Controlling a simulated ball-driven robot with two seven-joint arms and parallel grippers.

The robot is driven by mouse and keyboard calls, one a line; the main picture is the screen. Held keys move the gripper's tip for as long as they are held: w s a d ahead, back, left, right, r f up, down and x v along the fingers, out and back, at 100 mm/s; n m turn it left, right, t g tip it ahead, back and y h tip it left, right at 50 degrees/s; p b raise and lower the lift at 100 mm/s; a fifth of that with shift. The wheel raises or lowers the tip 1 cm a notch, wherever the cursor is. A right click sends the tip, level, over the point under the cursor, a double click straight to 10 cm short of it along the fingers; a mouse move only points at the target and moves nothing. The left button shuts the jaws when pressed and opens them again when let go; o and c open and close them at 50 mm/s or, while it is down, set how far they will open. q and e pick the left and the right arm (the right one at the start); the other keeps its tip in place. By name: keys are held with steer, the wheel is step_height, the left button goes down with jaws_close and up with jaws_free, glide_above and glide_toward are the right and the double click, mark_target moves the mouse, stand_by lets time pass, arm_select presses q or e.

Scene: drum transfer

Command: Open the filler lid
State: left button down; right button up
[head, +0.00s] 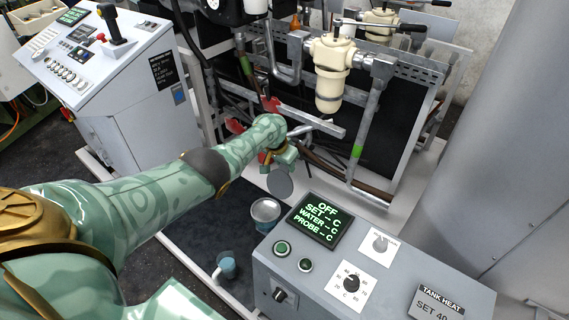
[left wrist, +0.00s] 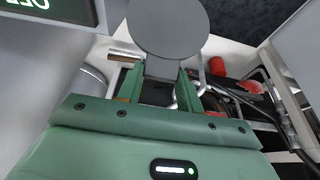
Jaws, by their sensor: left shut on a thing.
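The filler lid (head: 280,184) is a flat grey disc, standing tilted up just above and behind the round metal filler neck (head: 265,211), whose mouth shows uncovered. My left gripper (head: 277,160) is at the upper edge of the lid in the head view. In the left wrist view the lid (left wrist: 168,27) extends beyond the fingertips, and the green fingers (left wrist: 160,82) are shut on its narrow grey tab. A metal rim, partly hidden, shows left of the fingers there. The lid's hinge cannot be made out. My right gripper is not in view.
A grey tank-heat panel (head: 400,285) with a lit display (head: 319,218) stands close right of the filler. Pipes and a cream filter housing (head: 330,75) stand behind. A control console (head: 110,60) is at upper left.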

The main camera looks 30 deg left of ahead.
arm_select(q)
steer(key=shift+f, duration=0.1)
steer(key=c, duration=0.9)
jaws_free()
steer(key=shift+d, duration=0.1)
steer(key=shift+w, duration=0.1)
steer(key=p+v, duration=0.8)
step_height(320, 180, up, 8)
steer(key=p, duration=0.5)
glide_above(280, 180)
steer(key=s, duration=0.3)
steer(key=shift+f, duration=0.15)
